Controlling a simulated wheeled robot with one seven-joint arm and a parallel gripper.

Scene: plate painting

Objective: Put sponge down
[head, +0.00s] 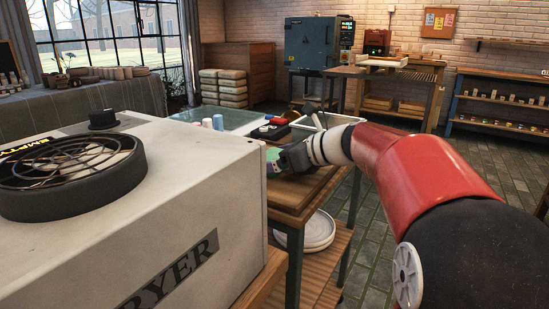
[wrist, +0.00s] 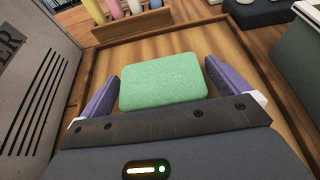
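The green sponge (wrist: 163,80) is a flat rounded block between the two purple fingers of my gripper (wrist: 162,66) in the wrist view. In the head view my gripper (head: 280,158) is low over the board, and only a small green part of the sponge (head: 271,154) shows, the rest hidden by the gripper and the dryer.
The large white dryer (head: 180,205) stands close on the left. Pink, yellow and blue cylinders (wrist: 115,8) stand in a wooden holder behind the board. A bin (wrist: 300,50) is at the right. White plates (head: 318,230) lie on the shelf below.

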